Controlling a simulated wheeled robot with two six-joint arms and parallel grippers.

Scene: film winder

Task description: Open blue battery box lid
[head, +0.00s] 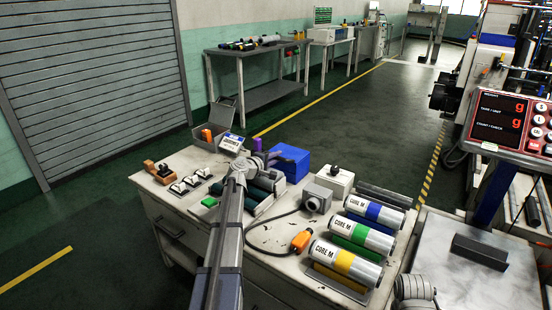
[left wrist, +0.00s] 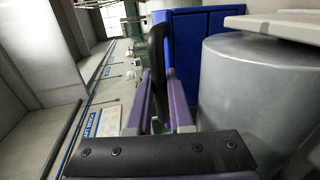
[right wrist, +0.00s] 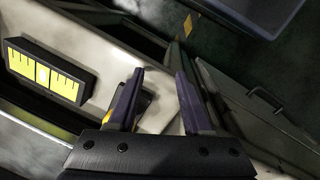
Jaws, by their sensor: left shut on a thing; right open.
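The blue battery box (head: 290,162) stands toward the back of the white workbench. It also shows in the left wrist view (left wrist: 208,50), where its blue face is close beside my left gripper (left wrist: 158,108). That gripper is shut on a dark curved handle (left wrist: 156,52) at the box's side. In the head view my left gripper (head: 264,160) reaches the box's left side and hides part of it. I cannot tell how far the lid is raised. My right gripper (right wrist: 160,90) is open, with nothing held between its fingers, away from the box.
Labelled rolls (head: 346,260) lie in a row at the bench's front right. A white block with a black knob (head: 335,183) stands right of the box. A grey open case (head: 213,128) and an orange-tipped cable (head: 301,240) are also on the bench. A control panel (head: 508,120) stands at right.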

